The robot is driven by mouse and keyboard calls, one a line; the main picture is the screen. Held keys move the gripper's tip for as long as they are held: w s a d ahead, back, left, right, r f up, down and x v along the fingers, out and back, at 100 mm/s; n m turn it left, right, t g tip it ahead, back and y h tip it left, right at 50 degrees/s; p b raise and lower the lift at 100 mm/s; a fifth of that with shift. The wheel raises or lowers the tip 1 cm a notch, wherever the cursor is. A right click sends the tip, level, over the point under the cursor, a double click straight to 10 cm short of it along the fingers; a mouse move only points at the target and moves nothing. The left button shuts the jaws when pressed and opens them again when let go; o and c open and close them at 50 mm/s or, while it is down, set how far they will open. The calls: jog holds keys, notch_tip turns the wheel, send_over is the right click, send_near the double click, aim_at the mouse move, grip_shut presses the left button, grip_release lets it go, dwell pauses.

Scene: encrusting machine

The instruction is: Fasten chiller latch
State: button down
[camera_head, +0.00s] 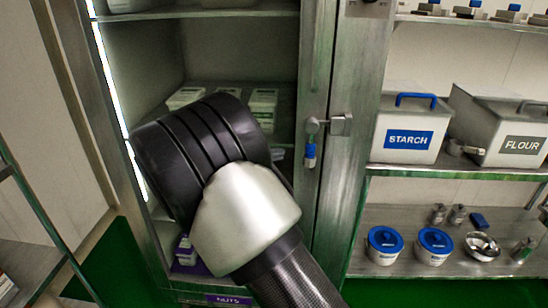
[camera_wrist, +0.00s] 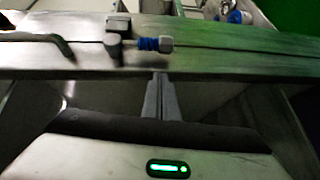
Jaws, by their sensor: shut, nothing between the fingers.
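The chiller latch (camera_head: 311,140) is on the upright metal frame of the cabinet. Its metal pivot piece is at the top and its blue-banded handle hangs straight down. A small metal catch block (camera_head: 341,124) sits just to its right. In the wrist view the latch handle (camera_wrist: 153,44) lies sideways across the metal frame, pointing right. My gripper (camera_wrist: 160,78) is shut and empty, with its fingertips close to the frame beside the blue-banded handle. A gap shows between the tips and the handle. In the head view my arm hides my fingers and part of the cabinet.
To the right, open shelves hold a STARCH bin (camera_head: 408,112), a FLOUR bin (camera_head: 500,120) and blue-lidded tubs (camera_head: 384,246). Another metal shelf (camera_head: 30,265) stands at the lower left.

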jog(key=p+v, duration=0.1)
jog(key=v, duration=0.8)
jog(key=shift+s+a+r, duration=0.15)
jog(key=shift+r, duration=0.05)
jog(key=s+d+r+m+g+y, duration=0.1)
jog(key=s+d+g+y, duration=0.25)
jog(key=d, duration=0.65)
jog(key=s+d+r+m+g+y, duration=0.1)
jog(key=s+d+r+g+y, duration=0.2)
jog(key=d, duration=0.8)
jog(key=s+d+m+t+y, duration=0.35)
jog(key=s+y, duration=0.45)
jog(key=s, duration=1)
notch_tip(320, 180, up, 20)
jog(key=p, duration=2.1)
jog(key=shift+d, duration=0.3)
jog(key=shift+w+h, duration=0.1)
jog(key=shift+h, duration=0.15)
